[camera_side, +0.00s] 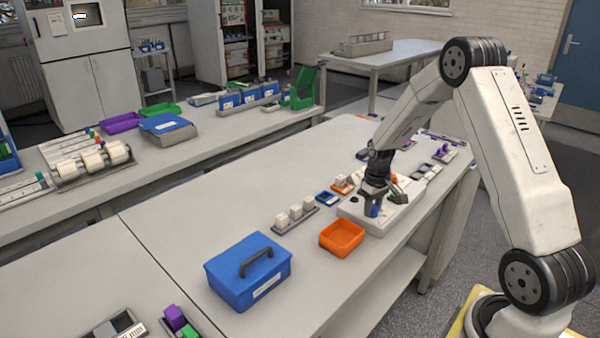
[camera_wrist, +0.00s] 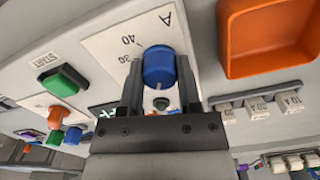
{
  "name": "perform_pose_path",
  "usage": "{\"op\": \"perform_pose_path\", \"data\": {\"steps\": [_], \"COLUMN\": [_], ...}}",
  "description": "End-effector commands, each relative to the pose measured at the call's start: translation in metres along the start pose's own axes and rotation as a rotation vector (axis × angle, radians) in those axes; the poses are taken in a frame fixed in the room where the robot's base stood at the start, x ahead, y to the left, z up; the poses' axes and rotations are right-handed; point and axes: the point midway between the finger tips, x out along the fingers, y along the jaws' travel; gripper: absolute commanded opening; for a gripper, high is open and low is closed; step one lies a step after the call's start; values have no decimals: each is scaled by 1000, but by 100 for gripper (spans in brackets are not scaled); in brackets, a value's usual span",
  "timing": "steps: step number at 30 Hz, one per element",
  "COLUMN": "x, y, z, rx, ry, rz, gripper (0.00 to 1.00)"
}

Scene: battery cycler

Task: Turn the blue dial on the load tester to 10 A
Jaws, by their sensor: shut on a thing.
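The load tester (camera_side: 352,212) is a pale box on the bench in the side view. The rest of the scale is hidden behind the fingers, and I cannot tell which value the dial points to.
A green START button (camera_wrist: 62,80) and an orange knob (camera_wrist: 57,115) are on the tester. An orange tray (camera_side: 342,237) sits close beside it, near a rack of pale blocks (camera_side: 296,213). A blue case (camera_side: 248,275) stands farther left.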

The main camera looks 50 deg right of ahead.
Motion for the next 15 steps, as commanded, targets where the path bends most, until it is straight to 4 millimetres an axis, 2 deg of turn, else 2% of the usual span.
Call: {"op": "perform_pose_path", "data": {"steps": [13, 14, 15], "x": [0, 0, 0], "y": [0, 0, 0], "z": [0, 0, 0], "rx": [-20, -20, -20], "ry": [-2, -2, -2], "rz": [0, 0, 0], "gripper": [0, 46, 59]}}
